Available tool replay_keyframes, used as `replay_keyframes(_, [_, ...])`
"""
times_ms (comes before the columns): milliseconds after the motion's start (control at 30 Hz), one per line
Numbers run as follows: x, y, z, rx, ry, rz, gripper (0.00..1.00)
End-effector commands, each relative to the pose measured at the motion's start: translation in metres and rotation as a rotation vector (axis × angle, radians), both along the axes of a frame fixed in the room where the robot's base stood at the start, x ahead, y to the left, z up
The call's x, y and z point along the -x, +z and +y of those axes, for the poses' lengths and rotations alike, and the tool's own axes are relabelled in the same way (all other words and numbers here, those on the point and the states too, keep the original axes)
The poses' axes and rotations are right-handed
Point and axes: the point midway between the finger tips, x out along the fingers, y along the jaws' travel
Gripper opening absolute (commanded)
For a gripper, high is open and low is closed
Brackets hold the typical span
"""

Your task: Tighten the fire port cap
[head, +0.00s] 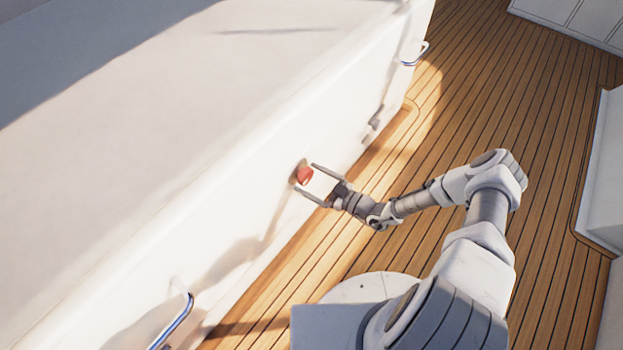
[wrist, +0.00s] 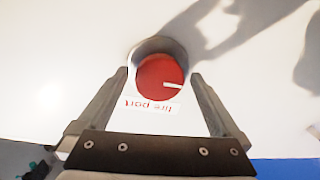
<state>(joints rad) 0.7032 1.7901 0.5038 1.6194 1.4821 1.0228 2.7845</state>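The fire port cap (head: 304,175) is a red round cap set in a recess in the white hatch side wall. In the wrist view the cap (wrist: 160,82) shows a white line on its right half, running roughly level. A label (wrist: 152,105) reading "fire port" appears upside down just below it. My gripper (head: 304,178) is open, its two fingers (wrist: 158,78) pointing at the wall on either side of the cap. In the wrist view there are gaps between the cap and both fingers. Whether the fingertips touch the wall cannot be told.
The white hatch wall (head: 240,200) runs diagonally, with a blue-and-metal handle (head: 175,322) at lower left and another handle (head: 415,54) at upper right. A small dark fitting (head: 374,120) sits right of the cap. The wooden deck (head: 450,100) beside the wall is clear.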

Motion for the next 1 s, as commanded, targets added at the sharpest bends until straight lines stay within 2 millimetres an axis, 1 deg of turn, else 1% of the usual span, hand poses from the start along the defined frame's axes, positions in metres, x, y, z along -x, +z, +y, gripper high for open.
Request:
replay_keyframes(233, [0.001, 0.001, -0.003, 0.001, -0.001, -0.002, 1.00])
replay_keyframes(367, [0.010, 0.002, -0.018, 0.002, -0.004, -0.001, 1.00])
replay_keyframes(467, [0.021, 0.003, -0.035, 0.003, -0.004, 0.000, 1.00])
replay_keyframes(800, [0.069, 0.004, -0.104, 0.002, -0.003, 0.000, 1.00])
replay_keyframes(900, [0.080, 0.004, -0.120, 0.002, -0.002, 0.000, 1.00])
replay_keyframes(1000, [0.088, 0.004, -0.132, 0.003, -0.002, -0.001, 1.00])
